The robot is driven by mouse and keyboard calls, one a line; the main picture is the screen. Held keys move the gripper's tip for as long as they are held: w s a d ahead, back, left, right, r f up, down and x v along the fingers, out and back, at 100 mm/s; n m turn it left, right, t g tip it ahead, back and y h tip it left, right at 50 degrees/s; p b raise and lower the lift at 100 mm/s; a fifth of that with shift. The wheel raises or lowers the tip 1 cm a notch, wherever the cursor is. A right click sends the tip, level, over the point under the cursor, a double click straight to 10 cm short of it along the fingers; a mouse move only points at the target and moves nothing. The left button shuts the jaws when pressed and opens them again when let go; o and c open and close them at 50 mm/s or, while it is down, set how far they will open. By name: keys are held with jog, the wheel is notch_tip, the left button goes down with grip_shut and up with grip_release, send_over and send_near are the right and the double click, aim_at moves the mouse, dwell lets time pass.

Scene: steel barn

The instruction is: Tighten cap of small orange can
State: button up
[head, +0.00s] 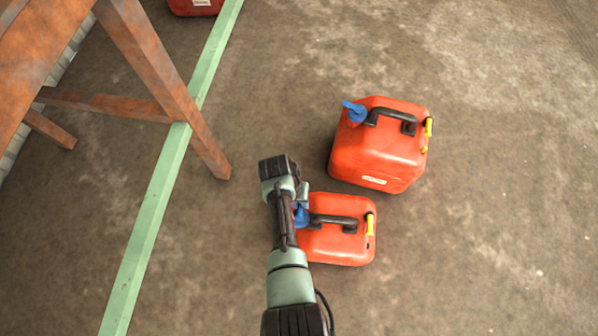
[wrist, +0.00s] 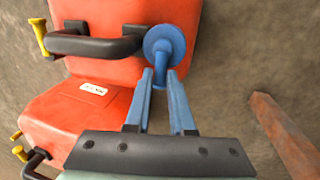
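The small orange can (head: 340,246) stands on the floor, nearer me than a larger can. It has a black handle and a yellow part on its right. Its blue cap (head: 302,216) is on its left end, partly hidden by my arm in the head view. In the wrist view the small can (wrist: 110,20) is at the top. The cap (wrist: 165,45) shows as a blue disc with a narrow stem. My gripper (wrist: 160,76) has its blue fingers apart, with the stem between the tips. Whether the fingers touch it is unclear.
The larger orange can (head: 378,150) stands just behind the small one, with its own blue cap (head: 355,112). A rusty table leg (head: 165,85) and a green floor strip (head: 160,190) are to the left. The floor to the right is clear.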

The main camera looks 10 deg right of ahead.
jog(key=o, duration=0.4)
jog(key=shift+c, duration=0.2)
notch_tip(320, 180, up, 13)
jog(key=a+p, duration=0.2)
jog(key=p, duration=0.5)
jog(key=shift+w+a, duration=0.25)
jog(key=shift+w, duration=0.05)
jog(key=shift+f, duration=0.15)
